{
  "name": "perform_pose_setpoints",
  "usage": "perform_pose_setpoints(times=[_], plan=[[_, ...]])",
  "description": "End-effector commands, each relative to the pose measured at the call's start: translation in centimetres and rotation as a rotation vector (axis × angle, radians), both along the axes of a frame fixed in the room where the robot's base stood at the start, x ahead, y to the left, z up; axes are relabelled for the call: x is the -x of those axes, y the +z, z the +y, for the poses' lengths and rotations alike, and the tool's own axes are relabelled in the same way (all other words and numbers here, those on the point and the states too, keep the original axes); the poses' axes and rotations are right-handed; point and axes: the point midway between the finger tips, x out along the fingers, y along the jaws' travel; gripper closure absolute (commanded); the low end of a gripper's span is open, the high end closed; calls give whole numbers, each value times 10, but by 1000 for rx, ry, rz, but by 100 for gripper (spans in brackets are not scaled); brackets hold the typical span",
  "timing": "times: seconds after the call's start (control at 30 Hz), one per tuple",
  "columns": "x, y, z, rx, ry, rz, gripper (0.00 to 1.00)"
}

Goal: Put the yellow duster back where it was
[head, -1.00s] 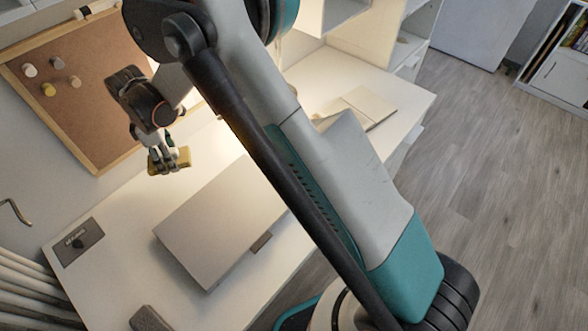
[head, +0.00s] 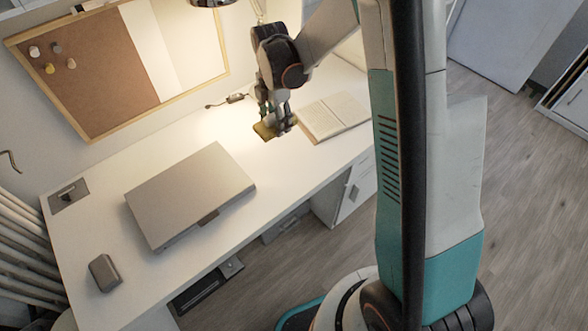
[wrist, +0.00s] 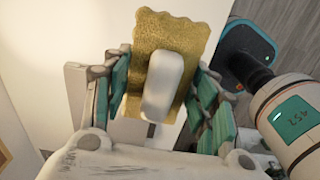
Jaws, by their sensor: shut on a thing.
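The yellow duster (head: 264,131) is held at my gripper (head: 275,115) over the back right part of the white desk (head: 110,185), left of an open book. In the wrist view the duster (wrist: 200,32) is a yellow, wavy-edged pad with a white handle (wrist: 163,85). My gripper (wrist: 160,95) has its teal-padded fingers on either side of the handle and is shut on the duster. I cannot tell whether the pad touches the desk or hovers just above it.
The open book (head: 332,116) lies close on the right. A small dark grey object (head: 104,272) sits at the front left. A board (head: 90,75), part cork and part white, is on the wall.

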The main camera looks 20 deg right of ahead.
Motion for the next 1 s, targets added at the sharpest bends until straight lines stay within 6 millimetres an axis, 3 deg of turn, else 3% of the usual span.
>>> perform_pose_setpoints(times=[0.17, 0.7, 0.83, 1.0], plan=[[3, -4, -10, 0, 17, 0, 77], [3, -129, -10, 0, 18, 0, 77], [4, -148, -10, 0, 18, 0, 77], [4, -157, -10, 0, 18, 0, 77]])
